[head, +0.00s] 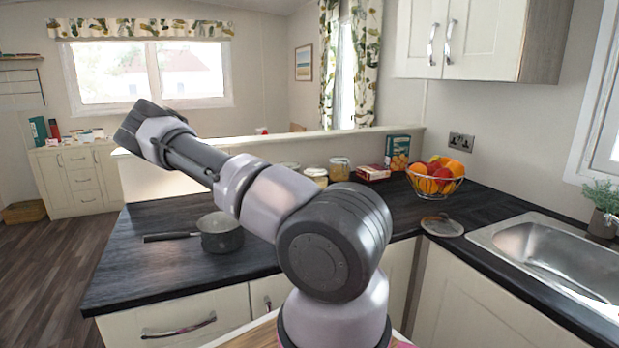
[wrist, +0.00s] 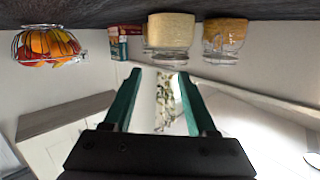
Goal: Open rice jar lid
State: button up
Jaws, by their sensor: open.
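Several glass jars stand at the back of the dark counter. The head view shows a jar with pale filling (head: 315,177), a jar with yellowish filling (head: 339,169) and a jar partly behind my arm (head: 289,166). The wrist view is upside down and shows a cream-filled jar (wrist: 170,35), which looks like the rice jar, beside a yellow-orange one (wrist: 225,38). Their lids show only as clear pieces. My gripper (wrist: 160,76) is open and empty, its green fingers apart from the jars. In the head view its end (head: 138,126) is raised at the left.
A saucepan (head: 221,235) sits on the counter below my arm. Right of the jars are a red packet (head: 373,173), a box (head: 397,151) and a wire fruit bowl (head: 436,180). A round item (head: 442,225) lies by the sink (head: 560,258). The counter's front left is clear.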

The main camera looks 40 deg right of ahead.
aim_at(310, 175)
jog(key=w+d, duration=0.2)
jog(key=d, duration=0.1)
jog(key=w+d+n+t, duration=0.1)
jog(key=w+d, duration=0.2)
jog(key=w+d+r+n+t, duration=0.1)
jog(key=w+d, duration=0.1)
jog(key=d, duration=0.1)
jog(key=shift+w+d+h, duration=0.15)
jog(key=shift+w+h, duration=0.15)
jog(key=shift+h, duration=0.1)
grip_shut()
dwell(1.3)
